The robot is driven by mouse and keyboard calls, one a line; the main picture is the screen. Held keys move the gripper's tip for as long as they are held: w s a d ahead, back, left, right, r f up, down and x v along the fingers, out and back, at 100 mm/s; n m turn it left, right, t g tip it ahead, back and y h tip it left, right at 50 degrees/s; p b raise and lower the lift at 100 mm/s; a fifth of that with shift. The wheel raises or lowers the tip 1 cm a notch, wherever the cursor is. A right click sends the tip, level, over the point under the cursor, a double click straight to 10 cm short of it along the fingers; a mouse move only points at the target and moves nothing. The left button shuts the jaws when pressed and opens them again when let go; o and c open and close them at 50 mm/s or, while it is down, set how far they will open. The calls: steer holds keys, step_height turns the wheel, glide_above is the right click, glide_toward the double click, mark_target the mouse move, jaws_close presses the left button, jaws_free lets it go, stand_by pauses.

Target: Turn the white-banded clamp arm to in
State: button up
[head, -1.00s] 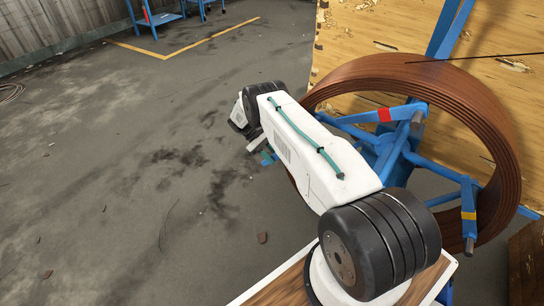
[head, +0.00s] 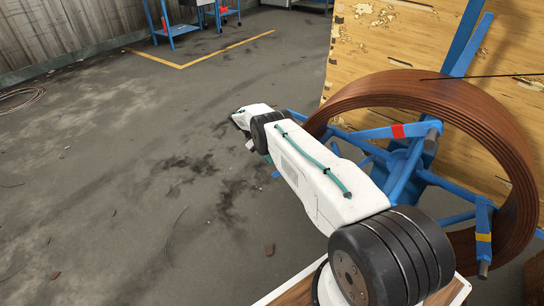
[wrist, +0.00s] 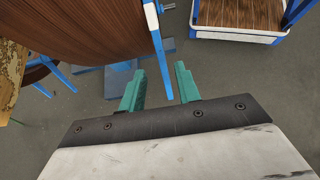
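The white-banded clamp arm (wrist: 157,45) is a blue bar with a white band near the top of the wrist view. It hangs in front of the brown coiled pipe (wrist: 85,30). My gripper (wrist: 160,85) has two teal fingers and is open. The bar's lower end shows between the two fingers in the picture, with a gap on each side; I cannot tell its depth between them. In the head view my own arm reaches to the coil's left side and hides the white-banded arm. The pipe coil (head: 500,130) shows there on its blue stand.
A red-banded clamp arm (head: 398,131) and a yellow-banded one (head: 484,238) sit on the same blue stand. A wooden panel (head: 400,45) stands behind the coil. The grey floor on the left is open, with a blue cart (head: 165,25) far off.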

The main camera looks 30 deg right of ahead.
steer(key=shift+d+r, duration=0.1)
steer(key=shift+r, duration=0.05)
steer(key=c, duration=0.5)
steer(key=shift+t+y, duration=0.3)
steer(key=shift+t, duration=0.3)
steer(key=r, duration=0.2)
steer(key=w+d+r, duration=0.1)
steer(key=r, duration=0.2)
steer(key=w+d+r, duration=0.1)
steer(key=r, duration=0.1)
steer(key=shift+r, duration=0.4)
jaws_close()
step_height(320, 180, up, 4)
steer(key=s+a+t+y, duration=0.2)
steer(key=t, duration=0.4)
steer(key=shift+t+y, duration=0.3)
steer(key=shift+t, duration=0.5)
steer(key=f, duration=0.5)
steer(key=s+f, duration=0.1)
steer(key=f, duration=0.3)
steer(key=s+f, duration=0.1)
steer(key=f, duration=0.4)
steer(key=shift+s+d+f, duration=0.1)
steer(key=shift+d+f, duration=0.2)
steer(key=shift+d, duration=0.1)
steer(key=shift+s+d+f, duration=0.15)
steer(key=shift+s+f, duration=0.2)
steer(key=shift+s, duration=0.1)
steer(key=shift+f, duration=0.1)
